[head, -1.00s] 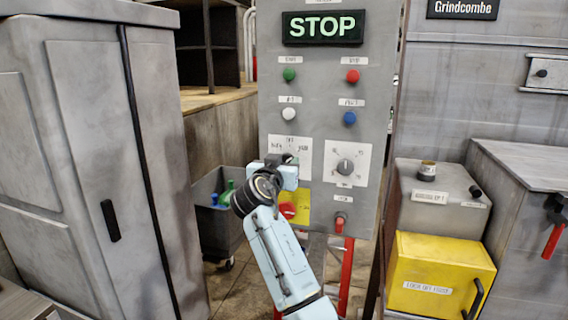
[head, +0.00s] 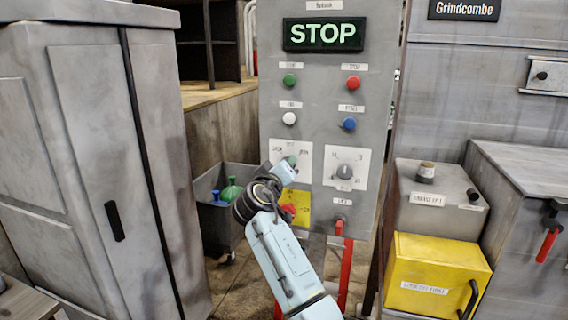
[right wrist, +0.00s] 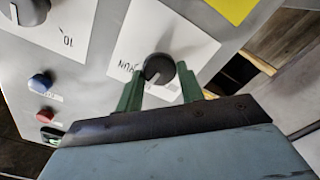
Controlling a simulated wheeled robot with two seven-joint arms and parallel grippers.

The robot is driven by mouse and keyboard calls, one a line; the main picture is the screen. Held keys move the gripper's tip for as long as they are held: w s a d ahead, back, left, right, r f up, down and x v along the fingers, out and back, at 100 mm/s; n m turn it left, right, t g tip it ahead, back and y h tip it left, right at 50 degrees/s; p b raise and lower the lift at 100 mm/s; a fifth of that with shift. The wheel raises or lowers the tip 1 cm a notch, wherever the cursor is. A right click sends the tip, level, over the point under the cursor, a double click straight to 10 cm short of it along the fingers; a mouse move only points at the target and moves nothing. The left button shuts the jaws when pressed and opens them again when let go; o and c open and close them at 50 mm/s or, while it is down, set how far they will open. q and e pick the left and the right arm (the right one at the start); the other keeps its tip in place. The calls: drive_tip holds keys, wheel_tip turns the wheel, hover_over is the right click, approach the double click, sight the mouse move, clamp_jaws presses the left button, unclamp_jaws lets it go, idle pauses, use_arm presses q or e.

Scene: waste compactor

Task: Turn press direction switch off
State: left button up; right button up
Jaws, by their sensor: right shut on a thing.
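The press direction switch is a dark rotary knob on a white label plate (head: 302,152), on the left of the grey control panel (head: 330,90). In the head view my right gripper (head: 290,160) is at this plate and mostly covers the knob. In the right wrist view the knob (right wrist: 159,69) sits between the green fingers of my right gripper (right wrist: 160,90), which is shut on it. The knob's pointer and most of the plate's lettering are too small or turned to read surely. My left gripper is out of view.
A second knob (head: 344,171) is close on the right. Green (head: 290,80), red (head: 353,83), white (head: 289,118) and blue (head: 349,123) buttons are above. A red button on a yellow plate (head: 300,203) is just below, partly behind my arm. The display (head: 324,34) reads STOP.

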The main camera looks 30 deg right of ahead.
drive_tip(key=shift+n, duration=0.6)
drive_tip(key=shift+p, duration=0.35)
drive_tip(key=o, duration=1)
drive_tip(key=b+v, duration=0.2)
drive_tip(key=v, duration=1.1)
drive_tip(key=shift+s+a, duration=0.1)
drive_tip(key=shift+s, duration=0.05)
